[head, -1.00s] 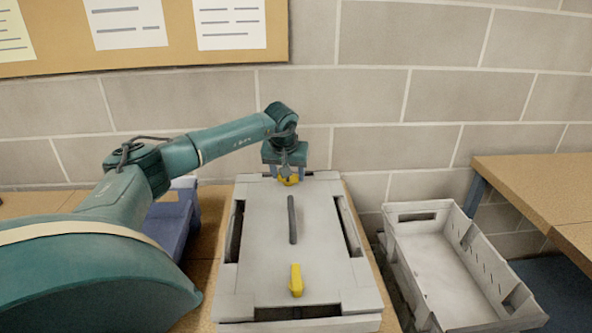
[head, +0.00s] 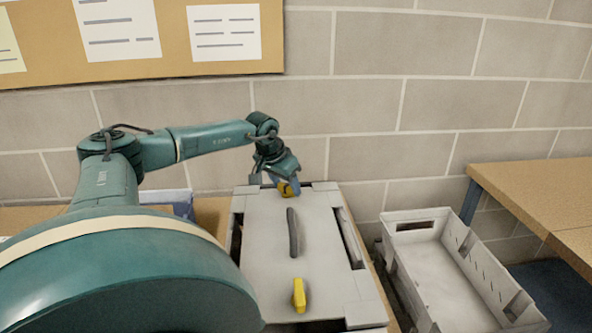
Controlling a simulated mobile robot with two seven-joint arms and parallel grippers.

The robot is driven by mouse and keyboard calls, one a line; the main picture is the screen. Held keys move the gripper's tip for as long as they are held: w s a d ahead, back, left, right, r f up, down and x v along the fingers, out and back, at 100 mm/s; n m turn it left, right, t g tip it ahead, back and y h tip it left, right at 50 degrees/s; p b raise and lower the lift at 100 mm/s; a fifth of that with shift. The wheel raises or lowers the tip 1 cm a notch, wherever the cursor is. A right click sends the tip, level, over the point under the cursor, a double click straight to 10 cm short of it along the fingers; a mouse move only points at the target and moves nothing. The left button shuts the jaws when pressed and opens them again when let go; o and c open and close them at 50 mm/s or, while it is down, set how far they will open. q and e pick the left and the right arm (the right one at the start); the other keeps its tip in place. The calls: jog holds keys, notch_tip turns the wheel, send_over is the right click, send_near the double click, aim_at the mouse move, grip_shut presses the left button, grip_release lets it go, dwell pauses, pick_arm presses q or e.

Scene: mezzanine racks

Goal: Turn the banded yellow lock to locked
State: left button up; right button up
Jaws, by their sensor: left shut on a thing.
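A pale grey case (head: 265,255) lies flat with a dark handle (head: 292,232) along the middle of its lid. It has two yellow locks. The far yellow lock (head: 286,190) sits at the back edge, partly hidden by my left gripper (head: 287,186), which is shut on it and twisted at an angle. The near yellow lock (head: 299,295) stands at the front edge, roughly in line with the handle, with nothing touching it. I cannot clearly make out a band on either lock. My right gripper is not in view.
A light grey open crate (head: 388,236), empty, stands to the right of the case. A wooden table (head: 535,190) is further right. A blue bin (head: 181,203) is behind my left arm. A block wall with a notice board (head: 40,70) closes the back.

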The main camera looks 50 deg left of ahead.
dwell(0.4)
pick_arm(q)
jog(key=o, duration=1.4)
jog(key=b+v, duration=0.1)
jog(key=v, duration=1.2)
jog(key=shift+s, duration=0.15)
